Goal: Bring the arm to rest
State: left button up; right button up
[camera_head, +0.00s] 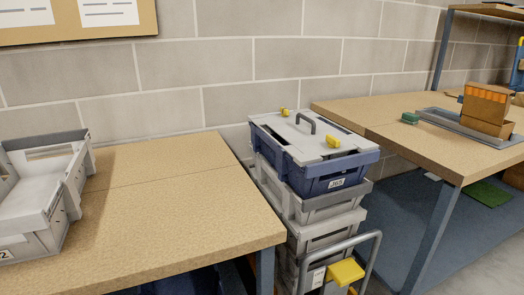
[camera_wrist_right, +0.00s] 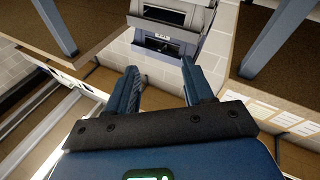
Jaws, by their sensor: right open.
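My right gripper (camera_wrist_right: 160,92) shows in the right wrist view with its two blue fingers apart and nothing between them. Beyond the fingertips, apart from them, the stacked crates (camera_wrist_right: 172,25) show between two table edges. Neither gripper nor arm shows in the head view, and my left gripper is in no view.
A crate stack with a blue crate (camera_head: 332,184) and grey lid (camera_head: 290,136) stands between two wooden tables (camera_head: 170,215) (camera_head: 385,120). A grey bin (camera_head: 75,195) sits on the left table. A cardboard box (camera_head: 484,108) is on the right table. A metal handle (camera_head: 374,250) rises in front of the stack.

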jog(key=s+a+f+m+g, duration=0.2)
jog(key=s+g, duration=0.1)
jog(key=s, duration=1.3)
notch_tip(320, 180, up, 29)
jog(key=p, duration=2.9)
jog(key=shift+w+r+y, duration=0.15)
jog(key=shift+w+y, duration=0.05)
jog(key=shift+y, duration=0.2)
